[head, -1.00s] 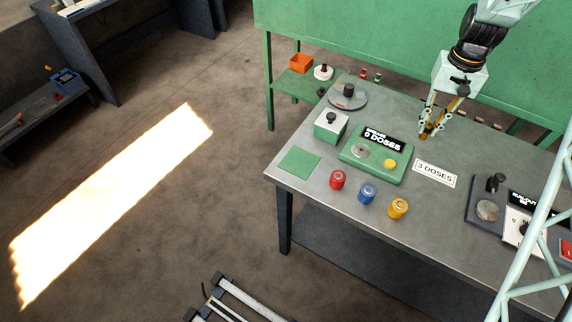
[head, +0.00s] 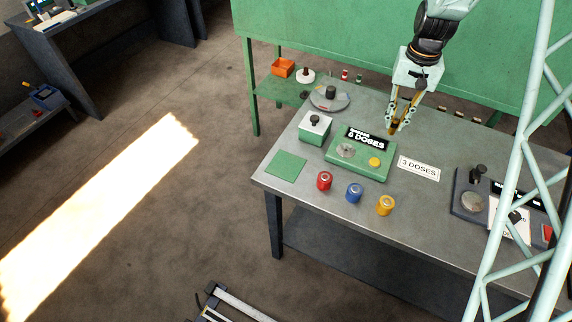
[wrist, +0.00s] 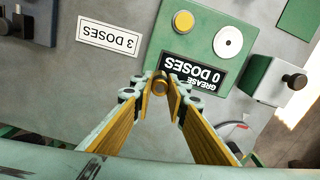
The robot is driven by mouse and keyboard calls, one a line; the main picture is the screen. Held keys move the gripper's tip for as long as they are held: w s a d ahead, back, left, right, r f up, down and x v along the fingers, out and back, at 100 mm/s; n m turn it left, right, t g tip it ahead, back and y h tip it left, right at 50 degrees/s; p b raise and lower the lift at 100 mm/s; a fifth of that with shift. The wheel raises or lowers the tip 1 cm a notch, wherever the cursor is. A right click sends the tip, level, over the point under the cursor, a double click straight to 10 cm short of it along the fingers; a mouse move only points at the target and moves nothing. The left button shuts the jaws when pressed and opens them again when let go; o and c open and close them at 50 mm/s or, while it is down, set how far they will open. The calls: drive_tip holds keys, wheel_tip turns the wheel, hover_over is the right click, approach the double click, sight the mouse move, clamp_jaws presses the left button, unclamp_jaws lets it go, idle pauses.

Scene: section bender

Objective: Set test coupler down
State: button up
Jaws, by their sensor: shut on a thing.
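My gripper (head: 394,128) hangs over the metal bench (head: 310,213), fingers pointing down, just behind the green grease unit. The green grease unit (head: 349,167) has a display reading "GREASE 0 DOSES", a pale round disc and a yellow button (head: 374,162). A card reading "3 DOSES" (head: 418,168) lies to its right.
A green square pad (head: 286,166) lies front left, beside a green box (head: 314,134). A round plate (head: 329,102) sits behind. A dark gauge unit (head: 469,206) stands right.

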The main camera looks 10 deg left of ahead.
drive_tip(key=s+a+r+m+p, duration=0.1)
drive_tip(key=s+a+m, duration=0.2)
drive_tip(key=a, duration=0.6)
drive_tip(key=s+a+m+p, duration=0.2)
drive_tip(key=s+a, duration=0.1)
drive_tip(key=a, duration=0.6)
drive_tip(key=r+m+p, duration=0.2)
drive_tip(key=m, duration=0.4)
hover_over(286, 165)
drive_tip(key=shift+f, duration=0.25)
wheel_tip(286, 165, down, 6)
drive_tip(key=shift+f, duration=0.15)
drive_tip(key=shift+f, duration=1.85)
drive_tip(key=shift+f, duration=0.2)
